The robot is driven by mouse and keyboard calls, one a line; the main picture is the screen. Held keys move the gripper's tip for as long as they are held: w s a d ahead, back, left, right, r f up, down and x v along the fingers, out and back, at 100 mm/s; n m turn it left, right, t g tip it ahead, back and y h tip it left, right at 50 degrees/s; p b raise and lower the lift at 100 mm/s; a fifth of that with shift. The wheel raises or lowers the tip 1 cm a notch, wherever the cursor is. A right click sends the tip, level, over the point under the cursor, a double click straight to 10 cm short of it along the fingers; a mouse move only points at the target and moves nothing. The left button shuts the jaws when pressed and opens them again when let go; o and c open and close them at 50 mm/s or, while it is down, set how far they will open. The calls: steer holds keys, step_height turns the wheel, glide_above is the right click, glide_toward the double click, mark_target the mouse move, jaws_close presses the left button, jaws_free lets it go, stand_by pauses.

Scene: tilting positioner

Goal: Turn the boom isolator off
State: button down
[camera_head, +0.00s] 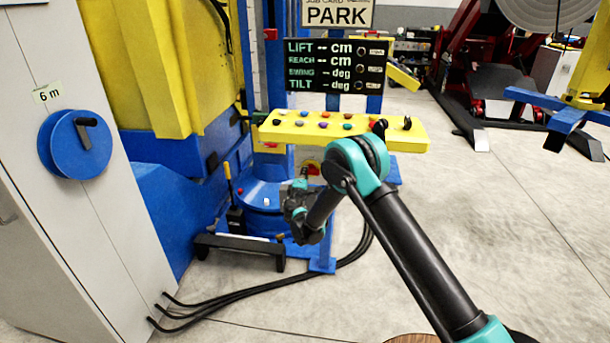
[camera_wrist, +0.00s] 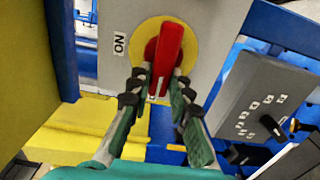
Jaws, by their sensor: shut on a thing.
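The boom isolator is a red handle (camera_wrist: 166,55) on a round yellow plate (camera_wrist: 188,35), set on a grey panel in the wrist view. A white "ON" label (camera_wrist: 119,44) sits left of the plate. The handle stands nearly upright in that picture, not pointing at the label. My gripper (camera_wrist: 161,82) has a finger on each side of the handle's near end and is shut on it.
A yellow control panel (camera_head: 300,124) with several knobs stands above my gripper, under a dark display (camera_head: 336,66). A black pedal bar (camera_head: 238,246) and cables (camera_head: 240,295) lie low on the left. A grey dial box (camera_wrist: 262,100) is right of the handle.

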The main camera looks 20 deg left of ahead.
steer(key=shift+s, duration=0.1)
stand_by(0.3)
steer(key=c, duration=1.4)
jaws_free()
steer(key=v, duration=1.2)
